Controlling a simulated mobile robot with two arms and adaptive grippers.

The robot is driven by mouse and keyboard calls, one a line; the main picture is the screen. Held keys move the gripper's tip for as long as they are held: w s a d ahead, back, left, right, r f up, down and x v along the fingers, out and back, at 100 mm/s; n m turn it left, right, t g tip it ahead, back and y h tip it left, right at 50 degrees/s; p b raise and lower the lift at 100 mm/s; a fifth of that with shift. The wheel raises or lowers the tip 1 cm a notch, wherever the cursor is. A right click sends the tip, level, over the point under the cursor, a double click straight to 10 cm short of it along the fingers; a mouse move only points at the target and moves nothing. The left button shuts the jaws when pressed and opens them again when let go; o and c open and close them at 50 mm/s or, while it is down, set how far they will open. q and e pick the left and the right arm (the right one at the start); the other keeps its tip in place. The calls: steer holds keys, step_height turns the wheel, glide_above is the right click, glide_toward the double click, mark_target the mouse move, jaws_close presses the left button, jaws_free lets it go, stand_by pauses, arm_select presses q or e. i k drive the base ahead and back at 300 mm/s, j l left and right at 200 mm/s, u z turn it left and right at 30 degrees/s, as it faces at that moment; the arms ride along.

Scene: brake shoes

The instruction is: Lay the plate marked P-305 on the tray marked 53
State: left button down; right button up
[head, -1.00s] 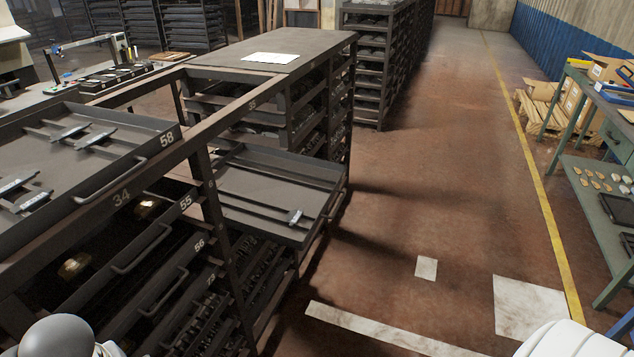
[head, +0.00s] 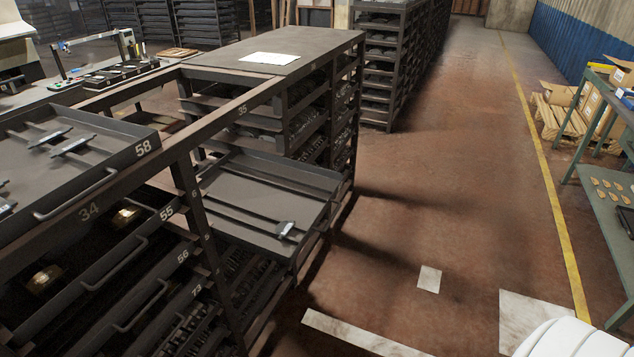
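Neither gripper is in view. No plate marking can be read as P-305, and no tray number reads 53. A pulled-out tray (head: 240,196) under the frame marked 35 holds a small dark plate with a pale label (head: 285,230) near its front right; its number does not show. The pulled-out tray marked 58 (head: 142,150) at the left holds small labelled plates, one at its back (head: 50,137) and another just in front of it (head: 73,146). A further plate (head: 5,208) is cut off by the left edge. Their labels are too small to read.
Trays marked 55 (head: 166,213), 56 (head: 183,257) and 73 (head: 196,291) sit below tray 58. A white sheet (head: 269,58) lies on the cabinet top. A green workbench (head: 612,215) stands at the right. The brown aisle floor (head: 450,190) between is clear.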

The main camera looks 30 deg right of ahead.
mark_target(312, 189)
steer(key=i+l+u, duration=0.15)
steer(key=l, duration=0.9)
steer(key=l+u, duration=0.15)
steer(key=l, duration=0.9)
steer(key=i, duration=0.1)
